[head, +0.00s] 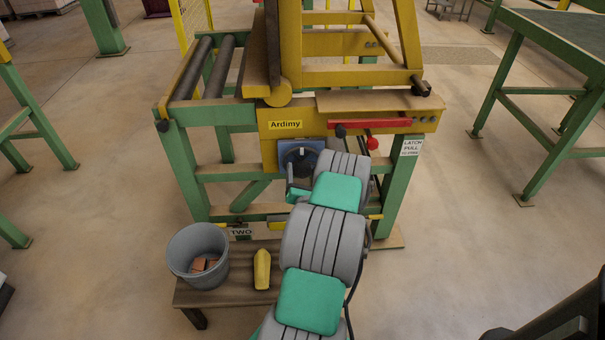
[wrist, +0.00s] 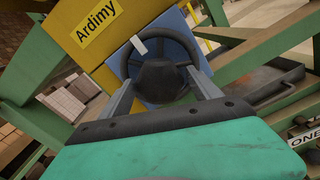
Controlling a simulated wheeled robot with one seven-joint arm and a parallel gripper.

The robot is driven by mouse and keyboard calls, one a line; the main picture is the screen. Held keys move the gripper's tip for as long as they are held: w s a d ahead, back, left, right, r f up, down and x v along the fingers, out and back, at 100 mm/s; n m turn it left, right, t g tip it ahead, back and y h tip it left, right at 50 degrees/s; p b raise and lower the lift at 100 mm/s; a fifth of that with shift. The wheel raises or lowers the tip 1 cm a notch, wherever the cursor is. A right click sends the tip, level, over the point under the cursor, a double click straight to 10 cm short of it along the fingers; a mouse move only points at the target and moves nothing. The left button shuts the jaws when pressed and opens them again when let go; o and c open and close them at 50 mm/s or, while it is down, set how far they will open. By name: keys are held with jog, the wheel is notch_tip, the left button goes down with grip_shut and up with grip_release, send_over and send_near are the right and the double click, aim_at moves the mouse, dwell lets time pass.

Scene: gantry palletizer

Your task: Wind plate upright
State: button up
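The dark handwheel (wrist: 168,44) sits on a blue housing (wrist: 124,62) on the yellow Ardimy beam. Its rim carries a white mark at the upper left in the wrist view. The handwheel also shows in the head view (head: 300,156), partly covered by my arm. My gripper (wrist: 162,80) faces the wheel with its two grey fingers spread to either side of the hub, near the lower rim. I cannot tell whether they touch the rim. The plate (head: 257,52) appears steep and nearly edge-on above the beam, its top out of frame.
A red latch bar (head: 369,123) with black and red knobs is right of the wheel. Rollers (head: 220,65) lie at the left. A low bench (head: 228,297) holds a grey bucket (head: 185,262) and a yellow object (head: 262,268). Open floor lies on both sides.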

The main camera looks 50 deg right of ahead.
jog(key=shift+o, duration=0.4)
jog(key=shift+s+a+f, duration=0.1)
jog(key=shift+s+a, duration=0.15)
jog(key=b+v, duration=0.3)
jog(key=v, duration=0.4)
jog(key=shift+a, duration=0.1)
